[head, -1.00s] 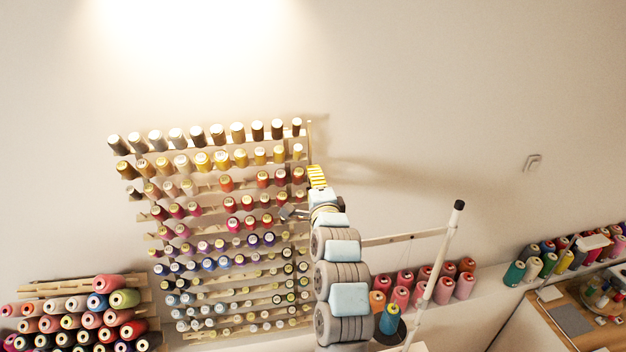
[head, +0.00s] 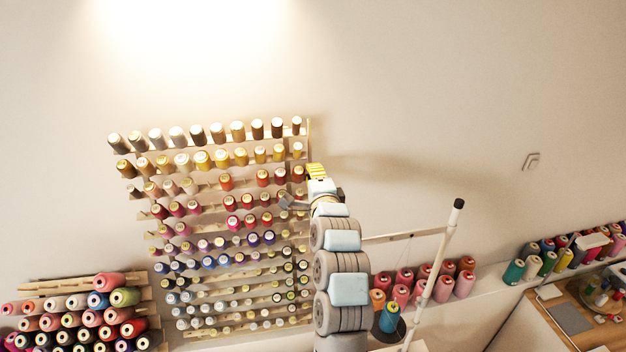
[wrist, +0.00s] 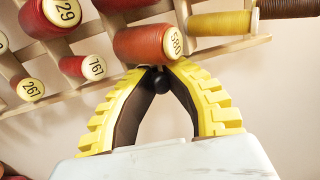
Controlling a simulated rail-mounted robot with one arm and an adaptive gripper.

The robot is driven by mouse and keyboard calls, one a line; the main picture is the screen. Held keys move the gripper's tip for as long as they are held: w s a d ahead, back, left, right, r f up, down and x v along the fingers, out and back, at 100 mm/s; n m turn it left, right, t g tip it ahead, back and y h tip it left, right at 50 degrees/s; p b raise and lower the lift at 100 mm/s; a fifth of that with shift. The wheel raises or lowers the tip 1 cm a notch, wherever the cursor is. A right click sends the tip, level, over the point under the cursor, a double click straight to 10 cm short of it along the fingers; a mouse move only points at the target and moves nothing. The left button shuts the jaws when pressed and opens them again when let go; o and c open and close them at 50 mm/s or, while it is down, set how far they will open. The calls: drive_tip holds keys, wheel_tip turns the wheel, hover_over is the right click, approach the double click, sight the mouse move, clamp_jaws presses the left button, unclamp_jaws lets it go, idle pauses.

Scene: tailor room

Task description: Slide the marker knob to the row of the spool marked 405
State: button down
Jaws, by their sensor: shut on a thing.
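The marker knob (wrist: 159,82) is a small dark ball between the tips of my gripper in the wrist view. My gripper (wrist: 158,72) has yellow ribbed fingers with dark pads, and their tips are closed around the knob. In the head view my gripper (head: 316,170) is at the right edge of the spool rack, near its upper rows; the knob is too small to make out there. A red spool marked 580 (wrist: 150,43) is right beside the fingertips. I cannot read the number 405 on any spool in view.
The wooden spool rack (head: 309,130) hangs on the wall with many rows of spools. Red spools marked 767 (wrist: 82,67), 267 (wrist: 28,88) and 29 (wrist: 47,15) are close by. A yellow spool (wrist: 222,24) is near the right finger.

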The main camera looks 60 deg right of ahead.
sight(310, 142)
drive_tip(key=r, duration=0.7)
drive_tip(key=shift+w+d, duration=0.2)
drive_tip(key=shift+d, duration=0.05)
drive_tip(key=c, duration=1)
unclamp_jaws()
drive_tip(key=shift+a, duration=0.1)
drive_tip(key=shift+v, duration=5.95)
